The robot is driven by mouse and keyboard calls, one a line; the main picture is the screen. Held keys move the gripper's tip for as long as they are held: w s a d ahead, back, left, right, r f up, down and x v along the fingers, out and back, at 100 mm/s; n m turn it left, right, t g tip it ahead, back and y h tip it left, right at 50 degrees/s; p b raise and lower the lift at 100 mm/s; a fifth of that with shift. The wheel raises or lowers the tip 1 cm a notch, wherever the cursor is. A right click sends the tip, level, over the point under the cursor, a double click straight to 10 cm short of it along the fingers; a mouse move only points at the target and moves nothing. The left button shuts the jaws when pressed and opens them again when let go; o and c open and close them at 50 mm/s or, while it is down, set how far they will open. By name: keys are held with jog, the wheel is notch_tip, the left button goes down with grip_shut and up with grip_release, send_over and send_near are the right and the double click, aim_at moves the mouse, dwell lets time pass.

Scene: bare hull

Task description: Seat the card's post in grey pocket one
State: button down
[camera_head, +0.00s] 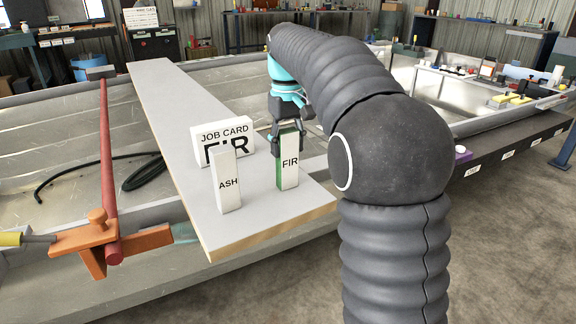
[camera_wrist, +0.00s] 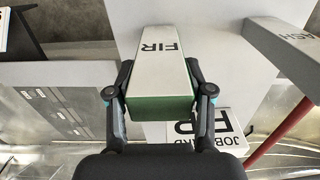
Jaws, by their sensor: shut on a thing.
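The job card (camera_head: 222,133) stands on the pale board and reads FIR. The FIR post (camera_head: 290,176), white in front with green sides, is upright on or just above the board to the right of the card. My gripper (camera_head: 287,133) is shut on its upper part from above. In the wrist view the FIR post (camera_wrist: 163,60) lies between both fingers of my gripper (camera_wrist: 160,82). The white ASH post (camera_head: 227,185) stands apart, left of the FIR post and in front of the card. I cannot make out grey pocket one in either view.
The pale board (camera_head: 260,228) lies across the open metal hull. A dark ledge (camera_head: 510,150) with small white labels runs along the right side, with a purple item (camera_head: 461,153) on it. A red bar (camera_head: 106,170) and orange clamp (camera_head: 90,240) are at left.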

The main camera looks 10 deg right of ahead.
aim_at(287, 130)
jog(key=shift+r, duration=0.55)
notch_tip(287, 130, up, 4)
jog(key=shift+f+p, duration=0.25)
jog(key=shift+p, duration=0.3)
jog(key=s+d+r, duration=0.3)
jog(key=s+r, duration=0.3)
jog(key=s, duration=0.5)
jog(key=shift+d+r, duration=0.2)
jog(key=shift+d, duration=0.2)
jog(key=shift+s, duration=0.1)
